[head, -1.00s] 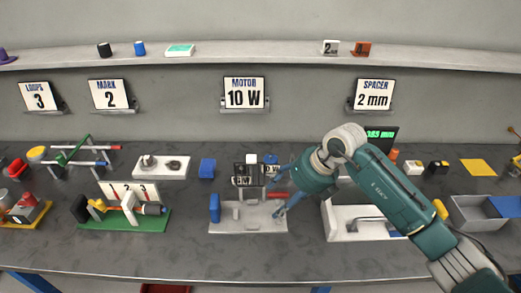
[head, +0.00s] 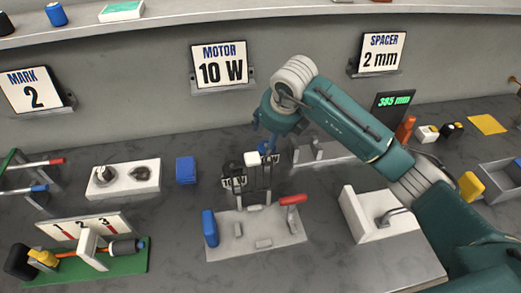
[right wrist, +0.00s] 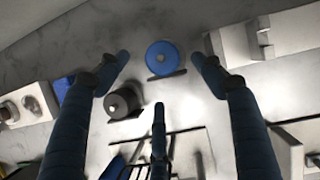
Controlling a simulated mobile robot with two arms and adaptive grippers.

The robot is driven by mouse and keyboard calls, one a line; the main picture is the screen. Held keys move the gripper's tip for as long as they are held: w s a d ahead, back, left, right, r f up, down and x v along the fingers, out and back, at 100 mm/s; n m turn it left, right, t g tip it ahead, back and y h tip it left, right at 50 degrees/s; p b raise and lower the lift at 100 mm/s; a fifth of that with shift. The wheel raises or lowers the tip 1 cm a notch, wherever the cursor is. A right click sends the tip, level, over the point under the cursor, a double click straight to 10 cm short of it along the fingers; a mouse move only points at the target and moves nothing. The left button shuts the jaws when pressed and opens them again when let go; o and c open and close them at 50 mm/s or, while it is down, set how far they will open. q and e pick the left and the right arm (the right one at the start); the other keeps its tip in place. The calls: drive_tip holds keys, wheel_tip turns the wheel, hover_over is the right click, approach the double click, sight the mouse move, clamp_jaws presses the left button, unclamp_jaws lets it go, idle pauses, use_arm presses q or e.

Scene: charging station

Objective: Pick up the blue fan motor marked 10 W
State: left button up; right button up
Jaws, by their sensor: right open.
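The blue fan motor (right wrist: 162,57) shows from above in the right wrist view as a round blue disc, between and beyond the fingertips. My right gripper (right wrist: 158,80) is open around that spot, with nothing held. A dark motor (right wrist: 122,102) stands just beside the blue one, close to the left finger. In the head view my right gripper (head: 268,142) is behind the grey fixture, and its blue-green fingers partly hide the motors and their small labels. Contact between fingers and motor cannot be told. My left gripper is not in view.
The grey fixture (head: 275,240) with a blue block and a red handle stands in front of the motors. A wall sign (head: 222,68) reads MOTOR 10 W. A blue box (head: 186,170) and a white tray (head: 122,180) are to the left. A white holder (head: 362,215) is to the right.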

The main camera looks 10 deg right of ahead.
sight(266, 146)
drive_tip(key=x, duration=0.3)
drive_tip(key=shift+s+f, duration=0.1)
drive_tip(key=shift+s, duration=0.1)
drive_tip(key=shift+w+f+p, duration=0.15)
drive_tip(key=shift+f+p, duration=0.1)
drive_tip(key=shift+p, duration=0.1)
drive_tip(key=p+x, duration=0.1)
drive_tip(key=x, duration=0.3)
drive_tip(key=shift+w+d+f+p, duration=0.1)
drive_tip(key=shift+w+p, duration=0.2)
drive_tip(key=shift+w+f, duration=0.15)
drive_tip(key=shift+f, duration=0.25)
drive_tip(key=shift+c, duration=0.4)
drive_tip(key=c, duration=0.8)
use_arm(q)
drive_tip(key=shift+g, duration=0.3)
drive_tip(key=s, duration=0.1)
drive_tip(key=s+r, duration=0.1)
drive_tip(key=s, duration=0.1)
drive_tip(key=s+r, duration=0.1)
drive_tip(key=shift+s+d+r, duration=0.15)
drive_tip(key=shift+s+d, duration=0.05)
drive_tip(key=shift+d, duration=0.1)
use_arm(e)
drive_tip(key=c, duration=0.4)
